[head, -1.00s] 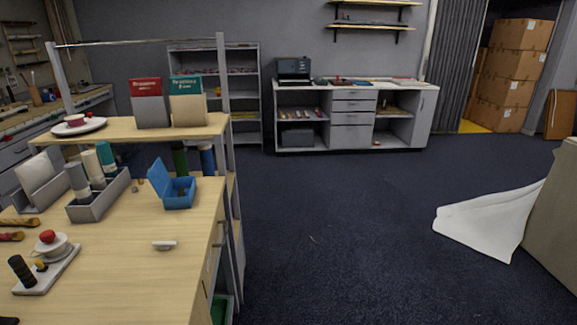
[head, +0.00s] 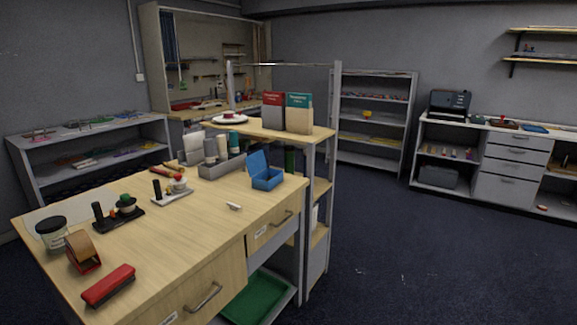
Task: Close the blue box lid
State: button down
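The blue box (head: 267,180) stands on the wooden table near its back right corner. Its blue lid (head: 257,162) is open and tilts up and back on the box's left side. Something small and dark shows inside the box, too small to make out. My gripper is not in the head view.
The wooden table (head: 190,232) also holds a grey bin (head: 221,167) of bottles left of the box, a small white bar (head: 233,206), a red stapler (head: 109,285) and a tape dispenser (head: 83,252). A raised shelf (head: 265,129) stands behind. Dark floor (head: 400,250) is free at right.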

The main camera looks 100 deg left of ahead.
aim_at(255, 162)
jog(key=i+u, duration=0.15)
jog(key=i, duration=0.15)
jog(key=i+l+u, duration=0.15)
jog(key=i+j+u, duration=0.1)
jog(key=i+u, duration=0.2)
jog(key=u, duration=0.2)
jog(key=i+u, duration=0.25)
jog(key=u, duration=0.25)
jog(key=i+l+u, duration=0.1)
jog(key=i+u, duration=0.2)
jog(key=u, duration=0.15)
